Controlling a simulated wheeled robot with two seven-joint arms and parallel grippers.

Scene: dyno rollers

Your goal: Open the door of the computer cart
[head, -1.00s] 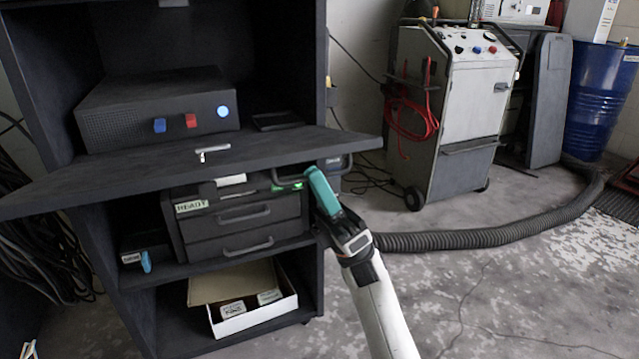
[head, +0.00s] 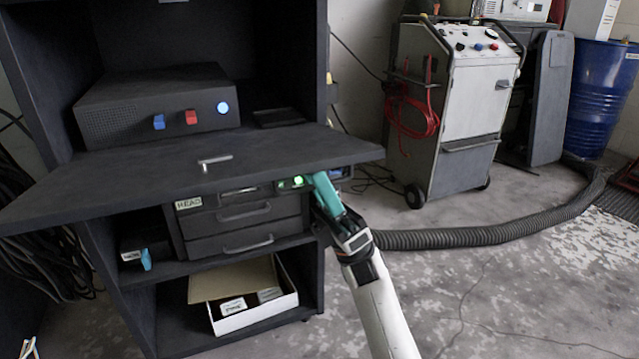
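The computer cart (head: 322,250) is a dark, open-fronted cabinet at the left. A wide dark panel that looks like its door (head: 120,180) juts out toward me, nearly level, with a small silver handle (head: 215,162) on its upper face. My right gripper (head: 318,186) reaches up from below to just under the panel's right end, its teal finger beside a green light. The panel hides part of the fingers, so I cannot tell whether they grip anything or touch the panel. I do not see my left gripper.
A dark box with blue and red switches (head: 155,105) stands above the panel. Below are a drawer unit (head: 245,228) and an open carton (head: 255,312). A wheeled grey machine (head: 460,120), a thick hose (head: 480,236) and a blue barrel (head: 600,100) stand behind at right.

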